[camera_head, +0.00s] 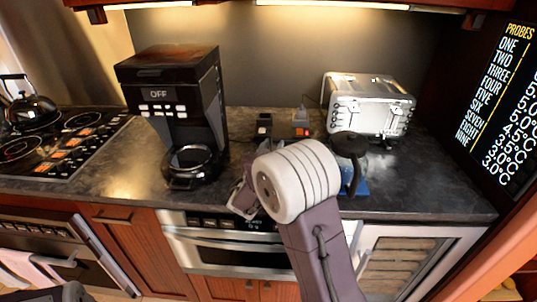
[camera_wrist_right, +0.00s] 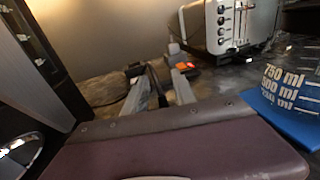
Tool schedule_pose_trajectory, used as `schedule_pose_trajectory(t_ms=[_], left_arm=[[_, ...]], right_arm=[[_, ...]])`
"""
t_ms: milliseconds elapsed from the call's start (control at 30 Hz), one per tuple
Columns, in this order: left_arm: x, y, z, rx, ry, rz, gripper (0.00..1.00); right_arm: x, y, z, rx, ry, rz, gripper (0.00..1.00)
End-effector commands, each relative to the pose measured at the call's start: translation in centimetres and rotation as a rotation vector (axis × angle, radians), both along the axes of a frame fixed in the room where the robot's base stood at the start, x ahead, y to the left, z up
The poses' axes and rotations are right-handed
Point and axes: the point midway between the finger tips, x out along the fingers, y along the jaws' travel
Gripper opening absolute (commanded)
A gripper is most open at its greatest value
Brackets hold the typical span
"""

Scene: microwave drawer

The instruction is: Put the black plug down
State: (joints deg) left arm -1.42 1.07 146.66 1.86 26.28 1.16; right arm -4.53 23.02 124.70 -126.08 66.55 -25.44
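My right gripper (camera_head: 240,197) is over the counter's front edge in the head view, partly hidden by my white wrist. In the right wrist view its two grey fingers (camera_wrist_right: 160,84) are apart. A narrow black piece (camera_wrist_right: 158,88), which looks like the black plug, lies between them, close to the left finger. I cannot tell whether both fingers touch it. Behind are two small blocks: a black one (camera_head: 264,125), also in the wrist view (camera_wrist_right: 135,70), and a grey one with an orange-red part (camera_head: 301,123), also there (camera_wrist_right: 181,64). My left gripper is not in view.
A black coffee maker (camera_head: 180,95) stands left of my right gripper. A silver toaster (camera_head: 368,103) stands at the back right. A dark-lidded jug (camera_head: 350,148) on a blue base is close to my right wrist. A kettle (camera_head: 30,110) stands on the hob at far left.

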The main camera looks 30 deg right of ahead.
Motion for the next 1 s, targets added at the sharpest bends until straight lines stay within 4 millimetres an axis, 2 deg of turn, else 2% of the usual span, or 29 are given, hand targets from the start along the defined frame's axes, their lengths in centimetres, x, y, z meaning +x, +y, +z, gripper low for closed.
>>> schedule_pose_trajectory(t_ms=[300, 500, 667, 1000], left_arm=[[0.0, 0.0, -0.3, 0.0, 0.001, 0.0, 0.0], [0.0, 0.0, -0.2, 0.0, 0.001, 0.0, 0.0], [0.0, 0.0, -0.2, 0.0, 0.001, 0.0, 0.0], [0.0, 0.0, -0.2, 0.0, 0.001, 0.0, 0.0]], right_arm=[[-5.2, 5.1, 0.3, 0.0, 0.0, 0.007, 0.32], [-7.6, 7.3, 0.4, -0.001, 0.001, 0.004, 0.32], [-8.3, 7.7, 0.5, 0.0, 0.0, 0.0, 0.32], [-8.2, 7.7, 0.5, 0.0, 0.0, -0.001, 0.32]])
